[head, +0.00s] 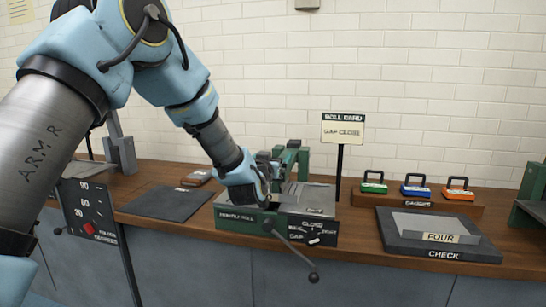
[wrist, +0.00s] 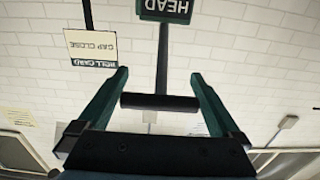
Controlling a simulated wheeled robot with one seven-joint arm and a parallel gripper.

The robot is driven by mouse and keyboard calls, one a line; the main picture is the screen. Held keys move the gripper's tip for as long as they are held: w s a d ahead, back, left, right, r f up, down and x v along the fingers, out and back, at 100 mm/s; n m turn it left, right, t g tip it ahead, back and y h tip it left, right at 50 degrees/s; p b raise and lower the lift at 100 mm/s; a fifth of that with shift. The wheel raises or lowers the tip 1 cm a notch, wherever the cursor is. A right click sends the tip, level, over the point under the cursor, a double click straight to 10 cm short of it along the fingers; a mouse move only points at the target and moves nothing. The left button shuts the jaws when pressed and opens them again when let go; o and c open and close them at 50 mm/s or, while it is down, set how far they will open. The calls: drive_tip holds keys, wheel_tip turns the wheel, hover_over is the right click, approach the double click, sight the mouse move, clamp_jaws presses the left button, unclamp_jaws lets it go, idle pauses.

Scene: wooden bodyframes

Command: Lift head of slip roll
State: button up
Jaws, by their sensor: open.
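The slip roll (head: 262,221) is a green machine on the bench, with an upright green frame (head: 302,158) behind my gripper. My gripper (head: 266,172) is at the machine's upper left and hides part of it. In the wrist view my gripper (wrist: 160,73) is open, its two dark green fingers spread. A black horizontal bar (wrist: 160,102) on a thin stem lies between them in the picture. The stem leads to a green sign reading HEAD (wrist: 165,9). I cannot tell whether the fingers touch the bar.
A crank handle (head: 295,259) sticks out at the machine's front. A "gap close" card (head: 343,130) stands behind it. Coloured gauges (head: 416,187) and a check block (head: 437,227) are to the right. A dark plate (head: 167,202) lies left. The floor panel is below.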

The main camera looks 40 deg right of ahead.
clamp_jaws()
idle(0.8)
